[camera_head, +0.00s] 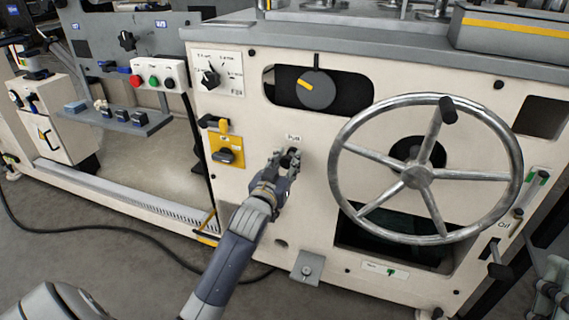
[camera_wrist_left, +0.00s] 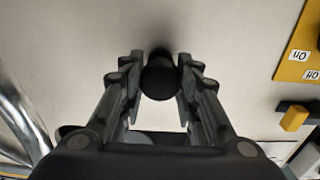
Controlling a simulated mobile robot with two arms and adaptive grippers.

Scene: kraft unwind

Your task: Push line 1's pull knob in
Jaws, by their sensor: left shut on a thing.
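The black round pull knob (camera_wrist_left: 160,77) stands out from the cream machine panel, under a small label that reads like "Pull". In the head view the knob (camera_head: 291,154) is partly covered by my left gripper (camera_head: 287,161). In the left wrist view the two fingers of my left gripper (camera_wrist_left: 159,88) are shut on the knob, one on each side. What looks like part of my right gripper (camera_head: 552,285) shows at the lower right edge, cut off by the frame, so its jaw state is unclear.
A large spoked handwheel (camera_head: 418,176) stands close to the right of the knob. A yellow plate with a black switch (camera_head: 226,152) is to the left. A dial (camera_head: 317,89) is above. A black cable (camera_head: 110,228) lies on the floor.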

